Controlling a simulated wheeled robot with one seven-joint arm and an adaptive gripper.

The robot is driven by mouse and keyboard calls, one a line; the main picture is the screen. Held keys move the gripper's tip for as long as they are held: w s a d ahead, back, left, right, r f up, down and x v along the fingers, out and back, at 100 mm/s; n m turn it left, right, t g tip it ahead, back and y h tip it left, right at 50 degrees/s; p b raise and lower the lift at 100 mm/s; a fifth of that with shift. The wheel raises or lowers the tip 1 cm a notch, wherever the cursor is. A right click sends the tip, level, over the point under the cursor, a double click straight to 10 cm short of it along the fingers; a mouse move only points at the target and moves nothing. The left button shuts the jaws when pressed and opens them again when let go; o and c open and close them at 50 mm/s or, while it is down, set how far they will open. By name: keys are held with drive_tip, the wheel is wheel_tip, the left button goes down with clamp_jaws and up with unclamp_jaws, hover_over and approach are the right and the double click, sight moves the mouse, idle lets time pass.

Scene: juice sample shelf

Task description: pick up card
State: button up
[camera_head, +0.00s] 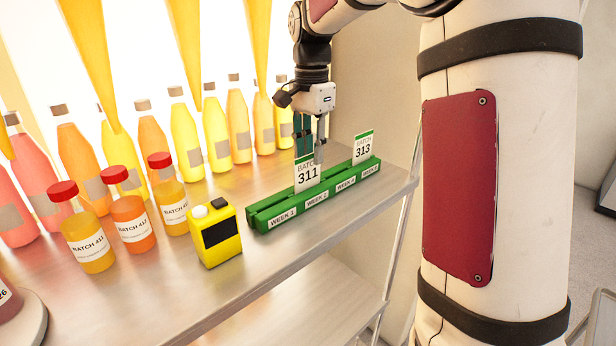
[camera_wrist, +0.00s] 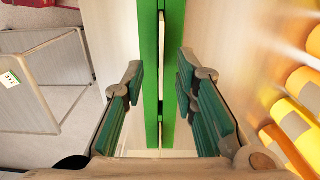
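A white card with a green top, marked BATCH 311 (camera_head: 308,174), stands upright in the green rack (camera_head: 262,221). A second card, marked BATCH 313 (camera_head: 362,149), stands upright farther right in the same rack. My gripper (camera_head: 311,150) points down at card 311, and its fingers overlap the card's top. In the wrist view my gripper (camera_wrist: 162,95) is open, with its fingers apart on both sides of the green rack (camera_wrist: 148,60). Thin pale card edges show along the rack there. I cannot tell whether a finger touches a card.
A yellow device (camera_head: 217,235) stands left of the rack, beside several red-capped sample bottles (camera_head: 88,240). Tall juice bottles (camera_head: 185,140) line the back of the shelf (camera_head: 165,290). Another numbered card (camera_wrist: 10,79) shows at the left in the wrist view.

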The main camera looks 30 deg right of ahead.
sight(308, 173)
drive_tip(key=shift+a+f+p, duration=0.25)
drive_tip(key=shift+f+p, duration=0.2)
drive_tip(key=shift+f, duration=0.95)
drive_tip(key=shift+a+f+p, duration=0.2)
drive_tip(key=shift+f+p, duration=0.25)
drive_tip(key=shift+f, duration=0.95)
clamp_jaws()
